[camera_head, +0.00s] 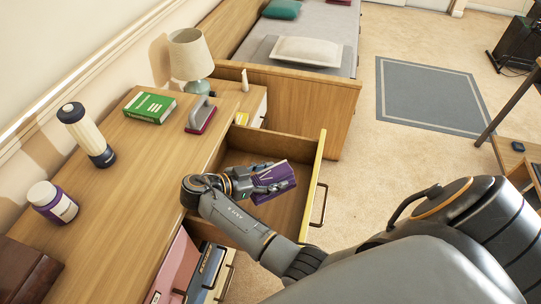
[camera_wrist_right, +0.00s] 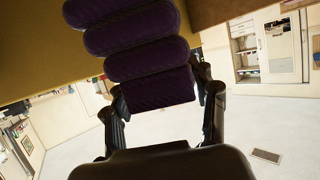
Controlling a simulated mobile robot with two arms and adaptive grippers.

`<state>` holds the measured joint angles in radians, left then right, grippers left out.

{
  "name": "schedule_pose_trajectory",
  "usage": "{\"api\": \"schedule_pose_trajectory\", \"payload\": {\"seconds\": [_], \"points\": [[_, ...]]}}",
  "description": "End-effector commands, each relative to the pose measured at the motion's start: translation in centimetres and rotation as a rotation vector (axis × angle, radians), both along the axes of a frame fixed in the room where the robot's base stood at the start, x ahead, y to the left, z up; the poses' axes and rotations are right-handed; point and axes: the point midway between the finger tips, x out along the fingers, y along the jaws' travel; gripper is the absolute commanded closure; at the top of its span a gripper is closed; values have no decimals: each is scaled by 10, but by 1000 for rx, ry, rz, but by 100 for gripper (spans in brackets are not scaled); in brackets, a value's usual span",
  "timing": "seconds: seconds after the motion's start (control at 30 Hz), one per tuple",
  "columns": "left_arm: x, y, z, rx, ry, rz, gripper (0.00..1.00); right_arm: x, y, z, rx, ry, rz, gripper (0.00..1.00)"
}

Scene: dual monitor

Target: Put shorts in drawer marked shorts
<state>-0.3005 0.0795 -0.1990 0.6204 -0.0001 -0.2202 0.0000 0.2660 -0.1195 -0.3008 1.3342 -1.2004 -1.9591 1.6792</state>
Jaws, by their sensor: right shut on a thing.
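Folded purple shorts (camera_head: 277,182) are held in my right gripper (camera_head: 262,184), over the open wooden drawer (camera_head: 311,188). In the right wrist view the shorts (camera_wrist_right: 140,45) show as stacked purple folds between the two fingers of the gripper (camera_wrist_right: 160,92). The shorts appear to be within the drawer's outline from above; I cannot tell whether they touch its floor. My right arm covers part of the drawer. Any marking on its front is hidden. My left gripper is not in view.
The wooden dresser top (camera_head: 150,170) bears a green book (camera_head: 150,106), an iron-like object (camera_head: 201,116), a flask (camera_head: 87,135) and a purple jar (camera_head: 52,202). A lamp (camera_head: 190,55) and bed (camera_head: 300,85) stand behind. Pink and grey fronts (camera_head: 173,266) show below.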

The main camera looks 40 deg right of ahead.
Motion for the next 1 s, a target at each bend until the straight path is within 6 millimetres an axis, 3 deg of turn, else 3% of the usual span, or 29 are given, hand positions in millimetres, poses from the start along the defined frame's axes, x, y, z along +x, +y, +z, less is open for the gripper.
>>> {"api": "schedule_pose_trajectory", "payload": {"seconds": [0.3, 0.6, 1.0], "points": [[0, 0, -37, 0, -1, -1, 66, 7, -1, -39, -1, 1, -1, 78], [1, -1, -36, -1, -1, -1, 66, 7, -1, -39, -1, 0, -1, 78], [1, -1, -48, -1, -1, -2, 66, 7, -1, -52, -1, 0, -1, 78]]}}
